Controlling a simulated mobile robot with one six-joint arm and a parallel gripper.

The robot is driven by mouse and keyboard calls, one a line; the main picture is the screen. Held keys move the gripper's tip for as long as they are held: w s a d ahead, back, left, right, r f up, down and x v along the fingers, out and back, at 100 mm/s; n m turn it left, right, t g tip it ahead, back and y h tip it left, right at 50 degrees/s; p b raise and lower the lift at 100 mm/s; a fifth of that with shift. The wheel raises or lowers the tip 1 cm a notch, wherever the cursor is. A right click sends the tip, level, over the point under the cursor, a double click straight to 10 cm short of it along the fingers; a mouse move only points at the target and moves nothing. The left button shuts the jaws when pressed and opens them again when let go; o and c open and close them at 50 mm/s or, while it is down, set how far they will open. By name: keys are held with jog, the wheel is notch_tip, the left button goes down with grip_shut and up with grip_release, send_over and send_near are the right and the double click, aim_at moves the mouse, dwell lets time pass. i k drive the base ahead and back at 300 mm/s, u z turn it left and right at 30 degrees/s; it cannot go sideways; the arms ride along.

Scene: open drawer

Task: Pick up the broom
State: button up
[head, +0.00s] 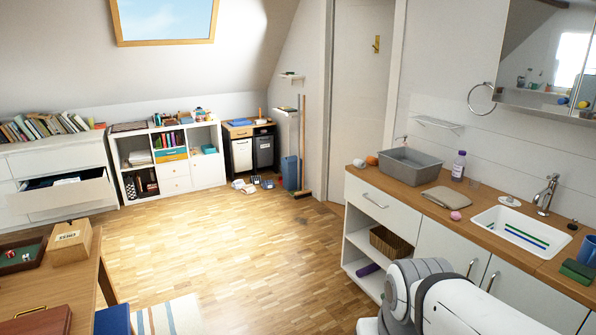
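The broom (303,140) stands upright at the far end of the room, in the corner left of the door. It has a long thin wooden handle, and its dark head (302,194) rests on the floor. A blue bin (290,173) stands close beside it on the left. My white arm shows at the bottom right, in front of the counter, far from the broom. My gripper is not in view.
A wooden counter (400,180) with a sink (520,228) runs along the right. A wooden table (85,285) and a striped rug (170,318) are at the lower left. An open drawer (60,194) juts out at left. The parquet floor (230,240) between is clear.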

aim_at(304, 194)
jog(key=u, duration=0.1)
jog(key=i, duration=7.45)
jog(key=u, duration=0.15)
